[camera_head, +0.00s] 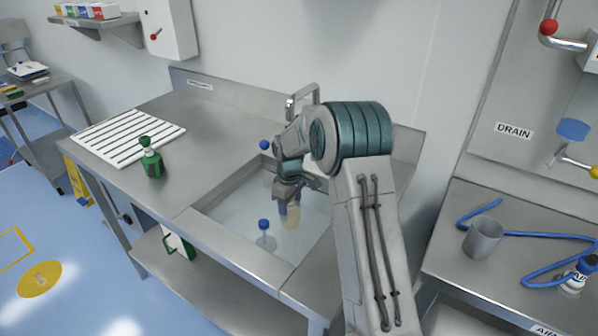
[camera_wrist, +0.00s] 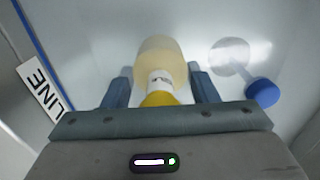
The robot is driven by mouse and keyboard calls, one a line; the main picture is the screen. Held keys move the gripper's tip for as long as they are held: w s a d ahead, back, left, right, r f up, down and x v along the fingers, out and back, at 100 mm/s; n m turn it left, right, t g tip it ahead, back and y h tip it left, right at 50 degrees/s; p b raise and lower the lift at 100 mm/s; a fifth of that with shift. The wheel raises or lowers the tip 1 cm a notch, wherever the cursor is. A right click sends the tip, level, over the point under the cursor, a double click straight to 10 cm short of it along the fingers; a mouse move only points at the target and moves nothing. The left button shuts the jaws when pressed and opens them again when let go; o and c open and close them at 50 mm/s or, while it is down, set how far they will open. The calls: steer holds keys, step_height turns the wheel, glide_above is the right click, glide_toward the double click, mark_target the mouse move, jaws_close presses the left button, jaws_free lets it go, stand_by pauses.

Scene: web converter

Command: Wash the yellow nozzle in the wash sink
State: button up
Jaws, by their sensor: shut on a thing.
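The wash sink (camera_head: 228,212) is a steel basin set in the counter, and my arm reaches into it from the right. My gripper (camera_head: 287,203) points down inside the basin and is shut on the yellow nozzle (camera_head: 291,214). In the wrist view the yellow nozzle (camera_wrist: 158,99) sits between the two blue-grey fingers. It has a white label with dark marks, and a pale yellow translucent part extends beyond it. I cannot tell whether its lower end touches the sink floor or any liquid.
A green bottle (camera_head: 153,164) and white slatted rack (camera_head: 127,138) occupy the left counter.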

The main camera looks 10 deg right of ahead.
steer(key=shift+s+d+b, duration=0.5)
steer(key=shift+s+d, duration=1.9)
steer(key=shift+d, duration=0.05)
steer(key=shift+w+a, duration=1.25)
steer(key=shift+a, duration=0.05)
steer(key=shift+p, duration=0.3)
step_height(320, 180, up, 17)
steer(key=p, duration=1.1)
